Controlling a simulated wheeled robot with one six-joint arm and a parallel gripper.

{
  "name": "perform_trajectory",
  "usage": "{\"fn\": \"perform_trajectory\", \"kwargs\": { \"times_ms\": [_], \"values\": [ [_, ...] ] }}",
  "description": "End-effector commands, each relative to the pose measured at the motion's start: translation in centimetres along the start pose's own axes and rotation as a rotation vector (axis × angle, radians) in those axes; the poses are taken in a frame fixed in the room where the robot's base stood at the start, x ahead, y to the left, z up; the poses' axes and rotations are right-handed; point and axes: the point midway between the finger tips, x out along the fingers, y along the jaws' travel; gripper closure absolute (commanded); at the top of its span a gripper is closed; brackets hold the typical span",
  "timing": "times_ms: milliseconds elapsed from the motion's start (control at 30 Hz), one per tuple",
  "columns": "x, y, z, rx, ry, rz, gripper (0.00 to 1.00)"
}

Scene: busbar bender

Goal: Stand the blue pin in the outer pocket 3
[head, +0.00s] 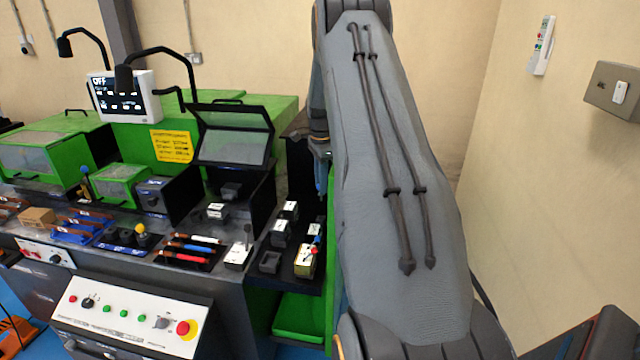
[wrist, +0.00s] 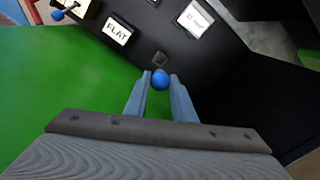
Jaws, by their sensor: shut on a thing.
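In the wrist view my gripper (wrist: 160,88) is shut on the blue pin (wrist: 160,80). Only the pin's round blue head shows between the fingertips; its lower part is hidden. A small dark square socket (wrist: 160,58) lies just beyond the head on a black surface. I cannot read a number on it, so I cannot tell whether it is outer pocket 3. The pin's head appears apart from this socket in the picture, but its height above the surface is unclear.
A white block marked FLAT (wrist: 117,31) and another white-labelled block (wrist: 195,18) stand beyond the socket. Another blue-knobbed piece (wrist: 58,14) is at upper left. A green surface (wrist: 60,90) fills the left. The control panel (head: 130,315) fronts the bench.

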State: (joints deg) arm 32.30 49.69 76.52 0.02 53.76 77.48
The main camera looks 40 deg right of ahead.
Motion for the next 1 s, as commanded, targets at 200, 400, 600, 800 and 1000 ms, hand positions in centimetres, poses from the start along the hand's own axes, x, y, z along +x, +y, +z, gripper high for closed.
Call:
{"fn": "perform_trajectory", "kwargs": {
  "times_ms": [200,400,600,800,1000],
  "values": [
    [0.0,0.0,0.1,-0.003,0.0,0.0,1.0],
    [0.3,0.0,0.2,-0.004,0.0,0.0,1.0],
    [1.6,0.0,0.2,-0.005,0.0,0.002,1.0],
    [3.5,0.0,0.2,-0.005,0.0,0.001,1.0],
    [5.1,0.0,0.2,-0.005,0.0,0.001,1.0]
  ]
}}
